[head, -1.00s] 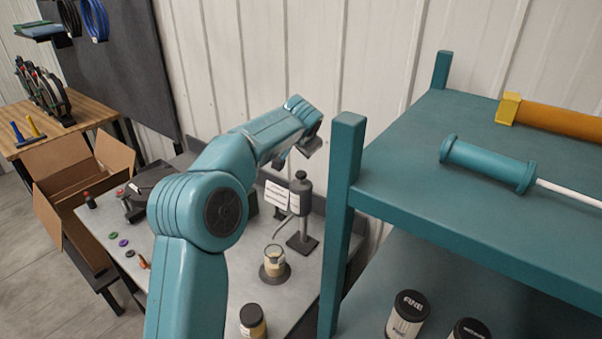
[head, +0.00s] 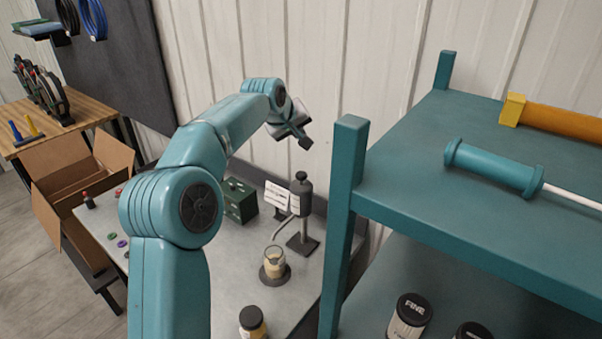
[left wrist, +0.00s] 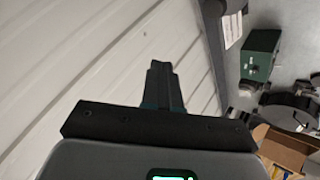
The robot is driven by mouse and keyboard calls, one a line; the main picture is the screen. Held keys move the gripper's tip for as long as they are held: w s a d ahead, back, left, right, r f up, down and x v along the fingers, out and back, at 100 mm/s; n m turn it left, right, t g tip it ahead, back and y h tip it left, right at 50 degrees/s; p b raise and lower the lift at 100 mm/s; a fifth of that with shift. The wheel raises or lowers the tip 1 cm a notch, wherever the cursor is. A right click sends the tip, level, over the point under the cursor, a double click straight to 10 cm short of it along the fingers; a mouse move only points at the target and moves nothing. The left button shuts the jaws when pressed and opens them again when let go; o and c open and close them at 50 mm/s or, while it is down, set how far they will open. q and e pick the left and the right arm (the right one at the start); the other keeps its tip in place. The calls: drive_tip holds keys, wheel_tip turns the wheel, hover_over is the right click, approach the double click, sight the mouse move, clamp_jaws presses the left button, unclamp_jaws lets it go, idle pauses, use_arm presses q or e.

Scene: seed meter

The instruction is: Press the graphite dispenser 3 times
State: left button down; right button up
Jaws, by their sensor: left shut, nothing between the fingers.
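The graphite dispenser (head: 302,197) is a dark grey pump with a round top knob, upright on a square base on the grey bench. Its thin spout reaches left over an open glass jar (head: 274,262) on a round dark pad. My left gripper (head: 304,143) is shut and empty, above the dispenser's top and apart from it. In the left wrist view the shut fingers (left wrist: 162,72) point toward the wall, with nothing between them. My right gripper is not in view.
A teal shelf (head: 440,200) with a teal-handled tool (head: 493,167) stands close on the right. A green box (head: 240,200) and a white label card (head: 277,196) are left of the dispenser. A black-lidded jar (head: 252,322) is at the front. An open carton (head: 75,185) is far left.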

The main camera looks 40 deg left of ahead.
use_arm(q)
drive_tip(key=shift+d, duration=0.15)
hover_over(300, 175)
wheel_tip(300, 175, down, 6)
drive_tip(key=shift+r, duration=0.2)
wheel_tip(300, 175, down, 2)
drive_tip(key=shift+s+f+b, duration=0.1)
drive_tip(key=shift+f+b, duration=0.1)
drive_tip(key=shift+b, duration=0.65)
drive_tip(key=shift+f+b, duration=0.4)
drive_tip(key=shift+f, duration=0.05)
